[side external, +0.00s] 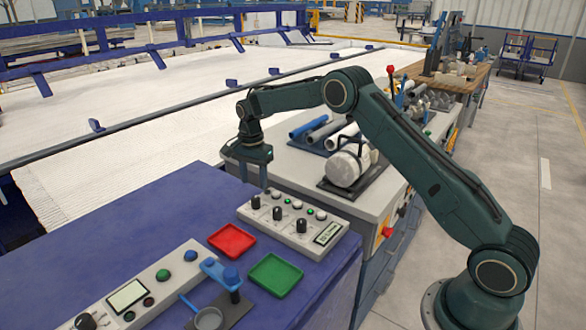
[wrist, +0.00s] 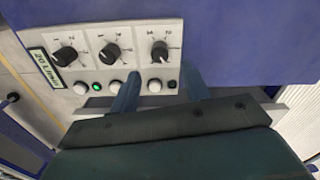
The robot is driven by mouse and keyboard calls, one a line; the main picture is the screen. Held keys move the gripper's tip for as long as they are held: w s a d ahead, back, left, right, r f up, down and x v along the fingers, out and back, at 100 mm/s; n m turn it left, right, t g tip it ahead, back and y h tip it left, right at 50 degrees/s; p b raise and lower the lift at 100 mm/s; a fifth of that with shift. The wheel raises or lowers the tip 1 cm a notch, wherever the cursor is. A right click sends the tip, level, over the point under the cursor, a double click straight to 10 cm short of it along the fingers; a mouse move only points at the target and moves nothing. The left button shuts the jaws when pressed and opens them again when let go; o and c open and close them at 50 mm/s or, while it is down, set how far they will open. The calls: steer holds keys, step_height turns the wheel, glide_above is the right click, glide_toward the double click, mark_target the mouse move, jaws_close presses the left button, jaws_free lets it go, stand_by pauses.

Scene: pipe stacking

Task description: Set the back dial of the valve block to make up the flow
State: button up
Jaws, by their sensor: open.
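The valve block (side external: 290,222) is a pale box with three black dials in a row and a display at its near right end. It also shows in the wrist view (wrist: 100,35), where the display (wrist: 45,70) reads about 20 L/min. The end dial farthest from the display (side external: 256,201) also shows in the wrist view (wrist: 159,51); its exact pointer setting is unclear. The middle dial (wrist: 109,52) and the dial by the display (wrist: 65,56) stand beside it. My gripper (side external: 254,178) is open and empty above the block's far end; its fingers (wrist: 162,78) point down, apart from the dials.
White buttons and small lamps, one lit green (wrist: 97,87), line the block. A red tray (side external: 232,240), a green tray (side external: 275,275) and a control panel (side external: 140,290) share the blue table. Pipes (side external: 322,130) and a white cylinder (side external: 350,165) stand on the grey bench behind.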

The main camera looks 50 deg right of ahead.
mark_target(256, 198)
step_height(256, 198, up, 6)
steer(key=shift+r, duration=0.2)
stand_by(0.4)
steer(key=s+a+r+n+t, duration=0.1)
steer(key=s+a+r+n, duration=0.25)
steer(key=s+r, duration=0.6)
steer(key=s+a+r+n+t, duration=0.2)
steer(key=s+r+n, duration=0.3)
steer(key=s+r, duration=0.45)
steer(key=s+a+f+n+t, duration=0.1)
steer(key=s+f+n, duration=0.1)
steer(key=s, duration=1)
steer(key=s+a+f+n+t, duration=0.1)
steer(key=s+f+n, duration=0.2)
steer(key=s, duration=0.8)
steer(key=shift+s+a+n+t, duration=0.3)
steer(key=shift+s+a+n, duration=0.1)
steer(key=shift+n, duration=0.75)
